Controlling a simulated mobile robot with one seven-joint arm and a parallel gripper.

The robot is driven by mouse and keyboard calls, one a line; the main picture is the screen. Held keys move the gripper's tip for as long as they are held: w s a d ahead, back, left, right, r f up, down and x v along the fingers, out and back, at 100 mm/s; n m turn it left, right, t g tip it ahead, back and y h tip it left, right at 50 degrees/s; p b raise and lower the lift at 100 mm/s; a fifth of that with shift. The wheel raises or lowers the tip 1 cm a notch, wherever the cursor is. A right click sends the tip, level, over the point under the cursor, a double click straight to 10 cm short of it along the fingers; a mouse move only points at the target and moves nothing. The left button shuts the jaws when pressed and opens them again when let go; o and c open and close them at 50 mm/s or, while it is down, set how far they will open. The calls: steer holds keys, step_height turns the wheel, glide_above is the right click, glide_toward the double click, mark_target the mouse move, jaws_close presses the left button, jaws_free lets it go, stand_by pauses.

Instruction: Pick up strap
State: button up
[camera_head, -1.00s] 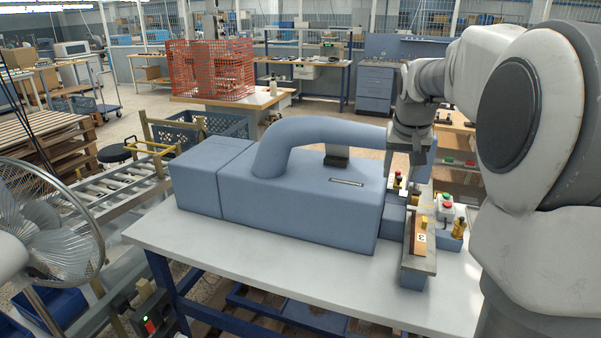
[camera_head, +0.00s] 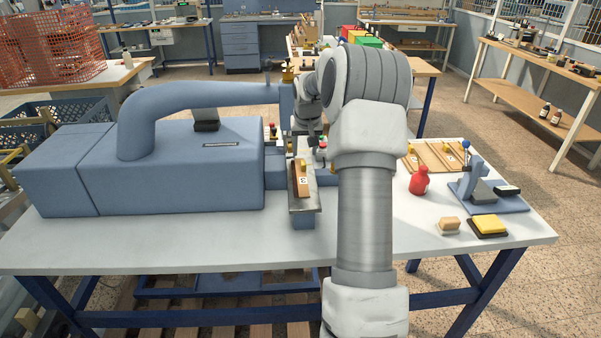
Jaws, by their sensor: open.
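A brown strap (camera_head: 303,175) with a small white marked tag lies lengthwise on the narrow grey bed (camera_head: 305,204) at the front of the blue stamping machine (camera_head: 190,165). A small brass-coloured piece sits at its far end. My gripper (camera_head: 308,138) points down behind the strap's far end, close to the machine's head. My own arm partly hides it, and its fingertips are hard to make out. It is open, and I see nothing held in it. I cannot tell its exact height above the bed.
Right of my arm on the white table (camera_head: 400,240) are a red bottle (camera_head: 419,180), a wooden tray (camera_head: 433,157) with brown strips, a blue lever fixture (camera_head: 480,190), a yellow pad (camera_head: 488,226) and a small brush-like block (camera_head: 449,226). The front of the table is clear.

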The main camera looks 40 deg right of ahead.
mark_target(304, 164)
steer(key=shift+p+x, duration=0.75)
steer(key=shift+x, duration=3.2)
steer(key=shift+d, duration=0.1)
jaws_close()
steer(key=shift+r, duration=0.1)
